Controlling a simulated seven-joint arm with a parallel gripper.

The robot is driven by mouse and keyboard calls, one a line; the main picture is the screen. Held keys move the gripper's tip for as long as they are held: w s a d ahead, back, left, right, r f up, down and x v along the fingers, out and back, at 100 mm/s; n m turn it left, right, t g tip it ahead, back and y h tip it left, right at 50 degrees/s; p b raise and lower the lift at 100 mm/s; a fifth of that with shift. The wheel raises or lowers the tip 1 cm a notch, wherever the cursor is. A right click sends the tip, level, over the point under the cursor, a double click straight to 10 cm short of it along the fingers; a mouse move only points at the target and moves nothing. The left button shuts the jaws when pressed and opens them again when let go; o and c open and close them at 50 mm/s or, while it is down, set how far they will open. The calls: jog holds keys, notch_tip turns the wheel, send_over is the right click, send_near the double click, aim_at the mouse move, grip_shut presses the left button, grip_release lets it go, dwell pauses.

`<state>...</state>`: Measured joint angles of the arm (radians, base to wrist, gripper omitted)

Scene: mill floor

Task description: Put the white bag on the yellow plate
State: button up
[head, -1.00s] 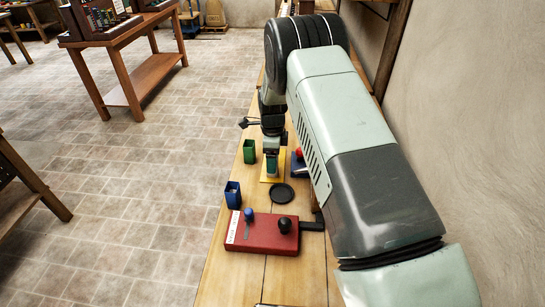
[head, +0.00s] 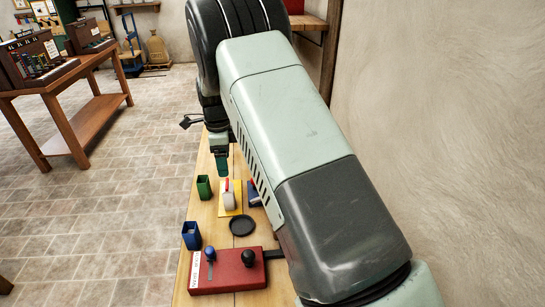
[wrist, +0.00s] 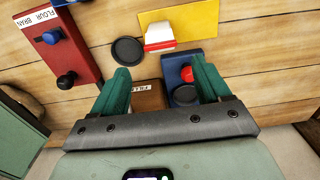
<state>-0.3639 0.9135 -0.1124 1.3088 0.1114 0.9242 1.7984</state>
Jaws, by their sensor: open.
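The white bag (head: 229,201), with a red part on it, is on the yellow plate (head: 237,211) in the head view. In the wrist view the white bag (wrist: 159,34) is at the edge of the yellow plate (wrist: 197,27), with bare plate around part of it. My gripper (head: 222,175) is apart from the bag, above and beyond it in the head view. In the wrist view my gripper (wrist: 160,75) shows two green fingers spread wide with nothing held between them.
A black round dish (head: 241,225) lies near the plate. A red lever box (head: 228,271), a blue bin (head: 191,235) and a green bin (head: 204,187) stand on the bench. A blue device (wrist: 176,68) and a brown labelled box (wrist: 149,95) show in the wrist view.

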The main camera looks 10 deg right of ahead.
jog(key=s+d+r+n+t, duration=0.1)
jog(key=s+d+r+n, duration=0.25)
jog(key=r, duration=0.45)
jog(key=s+d+r+n+t, duration=0.1)
jog(key=s+d+r+n, duration=0.15)
jog(key=s+r, duration=0.35)
jog(key=s+d+r+n, duration=0.2)
jog(key=s+d+r, duration=0.15)
jog(key=r, duration=0.55)
jog(key=s+d+r+n+t, duration=0.1)
jog(key=s+d+n, duration=0.1)
jog(key=s, duration=0.6)
jog(key=s+d+r+n+t, duration=0.1)
jog(key=s+d+n, duration=0.2)
jog(key=s+n, duration=0.2)
jog(key=s+d+r+n+t, duration=0.1)
jog(key=s+d+n, duration=0.1)
jog(key=s, duration=0.8)
jog(key=shift+s+d+r+n+t, duration=0.3)
jog(key=shift+r+n, duration=0.1)
jog(key=shift+n, duration=0.4)
